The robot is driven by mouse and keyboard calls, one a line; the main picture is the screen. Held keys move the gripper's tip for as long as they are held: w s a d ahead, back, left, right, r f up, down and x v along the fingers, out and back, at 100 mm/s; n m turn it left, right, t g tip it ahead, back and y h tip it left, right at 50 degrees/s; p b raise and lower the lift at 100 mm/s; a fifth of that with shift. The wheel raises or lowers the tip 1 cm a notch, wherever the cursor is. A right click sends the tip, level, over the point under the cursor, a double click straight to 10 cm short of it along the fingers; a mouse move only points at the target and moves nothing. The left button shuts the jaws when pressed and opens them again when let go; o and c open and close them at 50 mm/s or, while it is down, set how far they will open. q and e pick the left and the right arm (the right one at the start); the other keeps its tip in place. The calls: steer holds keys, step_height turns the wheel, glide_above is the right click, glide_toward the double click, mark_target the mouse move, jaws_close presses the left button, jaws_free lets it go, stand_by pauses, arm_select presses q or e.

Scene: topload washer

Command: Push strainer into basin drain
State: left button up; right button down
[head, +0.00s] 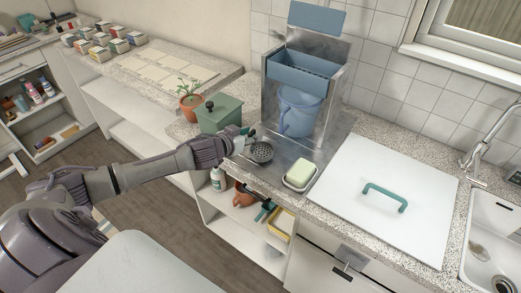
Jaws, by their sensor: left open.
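A dark, round, perforated strainer (261,151) lies on the metal surface at the front left of the blue jug. My left gripper (246,142) is open, right at the left side of the strainer. I cannot tell whether they touch, or whether a drain lies under the strainer. A white sink basin (476,222) is at the right edge, partly cut off. A small greyish oval piece (479,250) and a round drain-like fitting (500,284) show inside it. My right gripper is not in view.
A green box (219,114) and a potted plant (190,103) stand behind my left gripper. A blue jug (300,110) stands in a metal frame. A soap dish (300,177) with yellowish soap sits right of the strainer. A white lid (385,195) with a green handle covers the counter.

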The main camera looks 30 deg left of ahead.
arm_select(q)
steer(key=shift+w+d+f, duration=0.1)
steer(key=shift+w+f, duration=0.1)
steer(key=shift+w, duration=0.2)
jaws_close()
steer(key=shift+r, duration=0.2)
